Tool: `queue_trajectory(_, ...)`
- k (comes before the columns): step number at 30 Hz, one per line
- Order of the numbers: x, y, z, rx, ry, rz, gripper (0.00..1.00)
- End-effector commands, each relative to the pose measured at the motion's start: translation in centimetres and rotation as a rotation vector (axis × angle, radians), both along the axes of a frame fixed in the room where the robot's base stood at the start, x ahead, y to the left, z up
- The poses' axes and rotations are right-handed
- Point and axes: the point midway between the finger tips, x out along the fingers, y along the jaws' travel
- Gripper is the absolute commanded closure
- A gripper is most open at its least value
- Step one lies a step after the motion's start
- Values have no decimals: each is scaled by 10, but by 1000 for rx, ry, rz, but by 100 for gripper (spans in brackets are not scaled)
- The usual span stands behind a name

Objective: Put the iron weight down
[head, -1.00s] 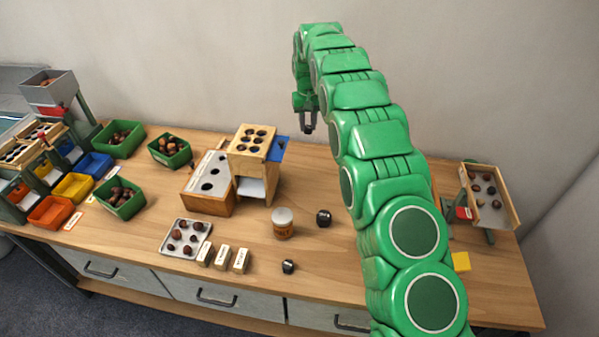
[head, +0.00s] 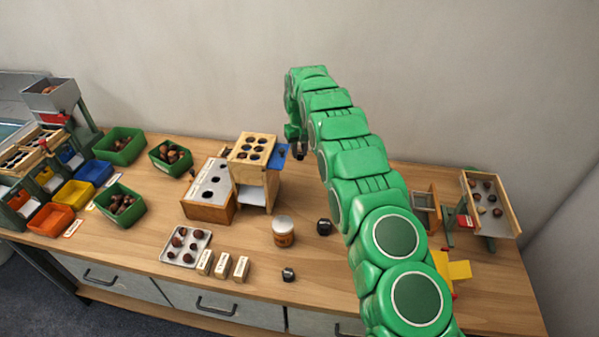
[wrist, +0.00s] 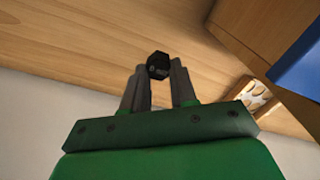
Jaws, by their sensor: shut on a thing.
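The iron weight (wrist: 158,65) is a small black hexagonal block in the wrist view. My gripper (wrist: 158,78) is shut on it, with a finger on each side. The wooden tabletop (wrist: 90,40) lies beyond it; I cannot tell the exact gap. In the head view my gripper (head: 299,146) hangs near the back of the table, just right of the wooden stand's blue plate (head: 278,152). The held weight is too small to make out surely there. Two other dark weights stand on the table, one (head: 324,227) right of the jar and one (head: 288,274) nearer the front.
The wooden stand with holes (head: 252,150) is close to the left of my gripper. A lidded jar (head: 283,232), a chestnut tray (head: 186,246) and labelled blocks (head: 222,265) stand in front. Green bins (head: 120,146) are at left, a sorting chute (head: 490,205) at right.

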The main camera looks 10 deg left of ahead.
Motion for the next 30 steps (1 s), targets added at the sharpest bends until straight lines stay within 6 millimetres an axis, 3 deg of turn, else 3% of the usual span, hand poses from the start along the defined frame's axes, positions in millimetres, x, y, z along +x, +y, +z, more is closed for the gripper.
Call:
queue_trajectory(3, -1, 0, -25, 0, 2, 0, 100)
queue_trajectory(9, 1, 0, -54, 1, -3, 0, 100)
queue_trajectory(17, 1, 0, -67, 1, -4, 0, 100)
queue_trajectory(24, 0, 0, -98, -1, 0, 1, 100)
queue_trajectory(30, 0, 0, -101, 0, -2, 1, 100)
